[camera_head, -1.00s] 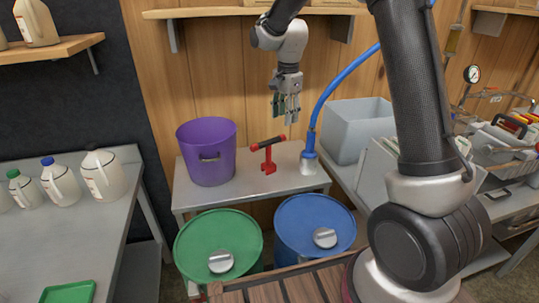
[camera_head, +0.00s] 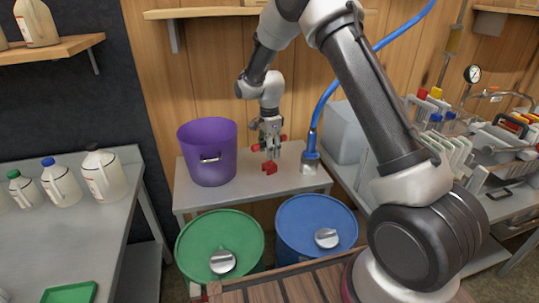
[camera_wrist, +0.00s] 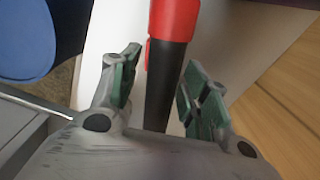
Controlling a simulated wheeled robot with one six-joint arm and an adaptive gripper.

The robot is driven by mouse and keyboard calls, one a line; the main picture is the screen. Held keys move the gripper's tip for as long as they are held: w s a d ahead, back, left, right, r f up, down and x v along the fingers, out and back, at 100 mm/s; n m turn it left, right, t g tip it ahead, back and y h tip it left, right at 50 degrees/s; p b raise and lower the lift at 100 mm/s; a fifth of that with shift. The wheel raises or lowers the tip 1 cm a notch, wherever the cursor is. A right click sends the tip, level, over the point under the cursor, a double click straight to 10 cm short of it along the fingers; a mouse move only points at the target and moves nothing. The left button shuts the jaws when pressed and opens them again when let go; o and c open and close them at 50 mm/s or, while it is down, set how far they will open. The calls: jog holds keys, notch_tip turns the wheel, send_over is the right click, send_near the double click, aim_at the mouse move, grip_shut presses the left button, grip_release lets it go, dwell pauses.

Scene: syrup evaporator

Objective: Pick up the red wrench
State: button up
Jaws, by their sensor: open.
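The red wrench (camera_head: 269,167) stands on the grey table (camera_head: 238,186), between the purple bucket and the blue hose. Its red foot and the red ends of its top bar show in the head view. My gripper (camera_head: 270,149) is over it and hides its middle. In the wrist view the wrench (camera_wrist: 174,22) runs between the open fingers of my gripper (camera_wrist: 161,70), red at the top and black lower down. Gaps show on both sides, and the jaws are not closed on it.
The purple bucket (camera_head: 207,165) stands close on the left. The blue hose (camera_head: 326,97) rises close on the right, by a grey bin (camera_head: 344,132). A green drum (camera_head: 210,236) and a blue drum (camera_head: 312,222) stand in front of the table.

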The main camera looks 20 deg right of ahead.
grip_shut()
notch_tip(320, 180, up, 10)
jog(key=shift+r, duration=0.1)
dwell(0.5)
